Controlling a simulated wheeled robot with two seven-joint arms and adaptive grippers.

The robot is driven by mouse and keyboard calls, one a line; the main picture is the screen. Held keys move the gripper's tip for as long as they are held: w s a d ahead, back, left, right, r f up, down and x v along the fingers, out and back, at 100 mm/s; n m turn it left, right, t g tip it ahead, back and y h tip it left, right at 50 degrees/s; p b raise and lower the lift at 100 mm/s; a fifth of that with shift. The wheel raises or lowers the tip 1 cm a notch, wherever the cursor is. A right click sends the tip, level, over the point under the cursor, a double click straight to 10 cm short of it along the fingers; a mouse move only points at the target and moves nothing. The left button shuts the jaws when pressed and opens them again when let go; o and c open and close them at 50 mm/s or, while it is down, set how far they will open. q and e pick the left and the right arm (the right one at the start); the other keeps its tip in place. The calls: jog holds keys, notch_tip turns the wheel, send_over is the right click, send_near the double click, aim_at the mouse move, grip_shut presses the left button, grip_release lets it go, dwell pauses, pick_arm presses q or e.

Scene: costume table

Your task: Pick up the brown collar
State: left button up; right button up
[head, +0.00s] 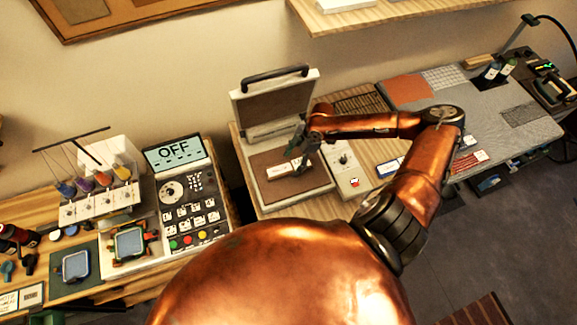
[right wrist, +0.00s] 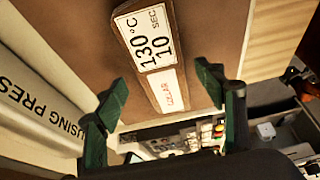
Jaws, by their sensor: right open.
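The brown collar (right wrist: 169,92) lies flat as a strip on the brown pad of the press in the right wrist view. It carries a white label reading 130°C 10 SEC and a smaller pale label reading COLLAR. In the head view its pale label shows on the pad, and the rest blends with the brown. My right gripper (right wrist: 160,78) is open, with one dark green finger on each side of the strip. No contact is visible. In the head view the right gripper (head: 303,152) is over the right part of the pad. My left gripper is not in view.
The press lid (head: 275,105) stands open behind the pad. A control box (head: 344,168) stands close to its right. A console with an OFF screen (head: 176,150) and a spool rack (head: 100,205) stand to the left. A grey mat (head: 470,110) lies to the right.

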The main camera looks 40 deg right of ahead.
jog(key=shift+a+f, duration=0.25)
jog(key=shift+f, duration=0.4)
jog(key=shift+c, duration=0.4)
jog(key=c, duration=1.3)
jog(key=shift+o, duration=0.2)
jog(key=shift+r, duration=0.15)
